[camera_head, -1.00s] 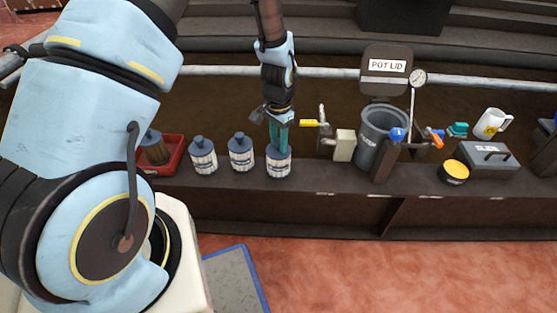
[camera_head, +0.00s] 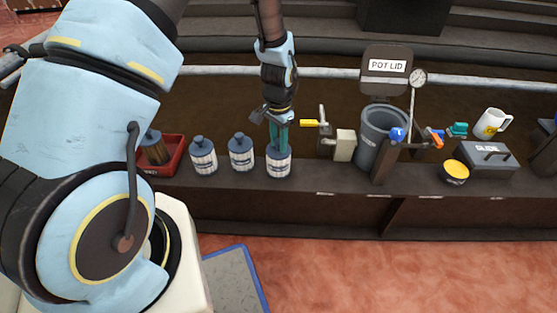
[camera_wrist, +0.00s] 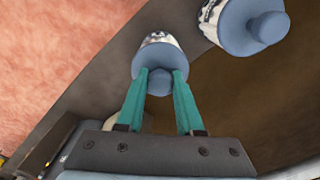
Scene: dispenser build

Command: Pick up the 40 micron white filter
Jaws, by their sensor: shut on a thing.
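Three white filters with blue-grey caps stand in a row on the brown bench: a left one (camera_head: 203,157), a middle one (camera_head: 241,153) and a right one (camera_head: 279,164). Their labels are too small to read, so I cannot tell which is 40 micron. My gripper (camera_head: 279,141) points down at the right filter. Its teal fingers are shut on that filter's cap knob. In the wrist view, the fingers (camera_wrist: 160,78) sit on both sides of the knob of the held filter (camera_wrist: 158,48). A neighbouring filter (camera_wrist: 243,22) stands apart at the upper right.
A red tray (camera_head: 172,153) with a dark filter stands at the left. Right of the held filter are a yellow-handled valve (camera_head: 310,122), a grey pot (camera_head: 381,130), a gauge (camera_head: 417,78), a yellow-topped tin (camera_head: 455,171), a grey toolbox (camera_head: 487,160) and a mug (camera_head: 492,123).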

